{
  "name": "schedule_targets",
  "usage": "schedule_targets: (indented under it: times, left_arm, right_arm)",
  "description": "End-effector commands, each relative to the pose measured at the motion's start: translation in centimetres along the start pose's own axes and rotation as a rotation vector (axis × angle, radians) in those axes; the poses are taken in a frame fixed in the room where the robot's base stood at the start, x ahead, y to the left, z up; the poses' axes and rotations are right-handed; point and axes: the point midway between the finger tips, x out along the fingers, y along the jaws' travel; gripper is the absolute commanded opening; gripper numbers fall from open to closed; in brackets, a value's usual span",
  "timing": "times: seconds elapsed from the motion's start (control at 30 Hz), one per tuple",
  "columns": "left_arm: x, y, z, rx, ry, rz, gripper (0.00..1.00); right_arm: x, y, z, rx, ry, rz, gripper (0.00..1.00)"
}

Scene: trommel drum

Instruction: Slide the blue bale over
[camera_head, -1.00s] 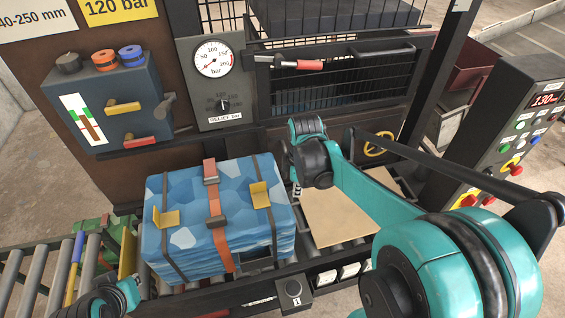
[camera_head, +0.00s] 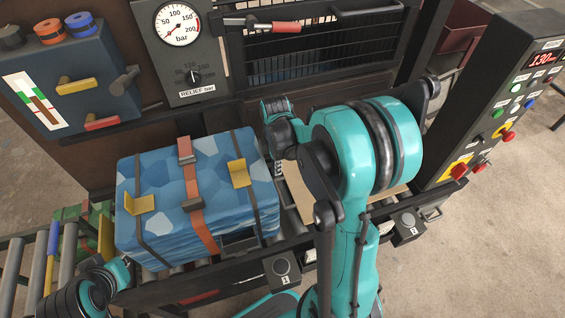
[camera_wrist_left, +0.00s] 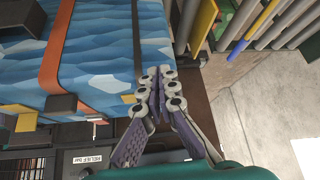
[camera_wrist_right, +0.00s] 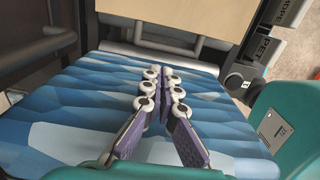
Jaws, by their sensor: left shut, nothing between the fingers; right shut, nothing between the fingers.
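The blue bale (camera_head: 190,222), a patterned block with an orange strap, dark bands and yellow tabs, sits on the roller conveyor. It also shows in the left wrist view (camera_wrist_left: 105,60) and right wrist view (camera_wrist_right: 75,110). My right gripper (camera_head: 279,168) is at the bale's right side; its closed fingers show before the blue surface in the right wrist view (camera_wrist_right: 160,82). My left gripper (camera_head: 126,264) is low by the bale's front left corner, mostly hidden by its wrist. Its closed, empty fingers show by the bale's edge in the left wrist view (camera_wrist_left: 155,82). I cannot tell whether either touches.
A tan board (camera_head: 300,204) lies right of the bale, partly behind my right arm. Rollers (camera_head: 72,262) continue left. A pressure gauge (camera_head: 177,24) and a valve box (camera_head: 70,85) stand behind.

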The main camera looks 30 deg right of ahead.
Motion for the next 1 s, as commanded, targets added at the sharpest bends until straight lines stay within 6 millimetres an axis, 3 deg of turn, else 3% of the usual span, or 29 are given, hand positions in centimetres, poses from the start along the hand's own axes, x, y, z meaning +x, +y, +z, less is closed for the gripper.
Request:
schedule_targets:
  times: [0.2,0.67,0.77,1.0]
  left_arm:
    - [0.3,0.0,0.2,0.0,0.0,0.0,0.0]
    - [0.3,0.0,0.2,0.0,0.0,0.0,0.0]
    - [0.3,0.0,0.2,0.0,0.0,0.0,0.0]
    - [0.3,0.0,0.2,0.0,0.0,0.0,0.0]
  right_arm:
    - [0.0,0.0,-1.8,-0.001,0.0,0.0,0.0]
    - [-0.1,0.0,-2.7,-0.001,0.0,0.0,0.0]
    - [-0.1,0.0,-4.8,-0.006,0.002,0.0,0.0]
    - [-0.1,0.0,-11.8,-0.008,0.004,0.0,0.0]
